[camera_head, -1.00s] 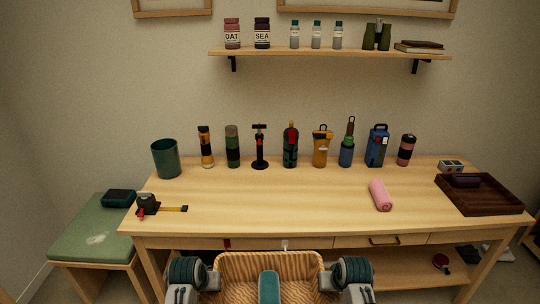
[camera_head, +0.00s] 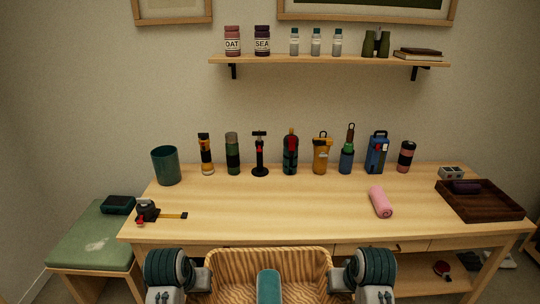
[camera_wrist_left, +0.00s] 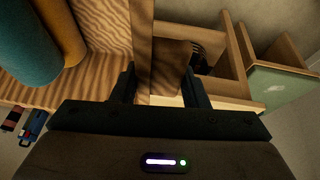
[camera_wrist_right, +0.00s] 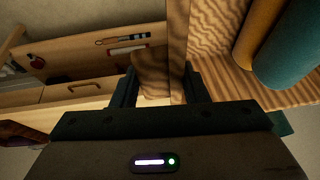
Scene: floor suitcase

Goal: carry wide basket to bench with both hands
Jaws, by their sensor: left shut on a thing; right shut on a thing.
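The wide wicker basket (camera_head: 275,263) is at the bottom centre of the head view, in front of the table, its lower part cut off. My left gripper (camera_head: 207,279) is shut on its left side and my right gripper (camera_head: 336,279) on its right side. The basket wall passes between the fingers in the left wrist view (camera_wrist_left: 142,45) and the right wrist view (camera_wrist_right: 177,45). A teal rounded thing (camera_head: 268,288) lies in the basket, beside an orange one (camera_wrist_left: 62,30).
The wooden table (camera_head: 270,212) spans the view ahead, with several bottles and tools along its back. A tape measure (camera_head: 147,211), a pink roll (camera_head: 380,202) and a dark tray (camera_head: 480,205) lie on it. The bench's front part is clear. A shelf (camera_head: 330,61) hangs above.

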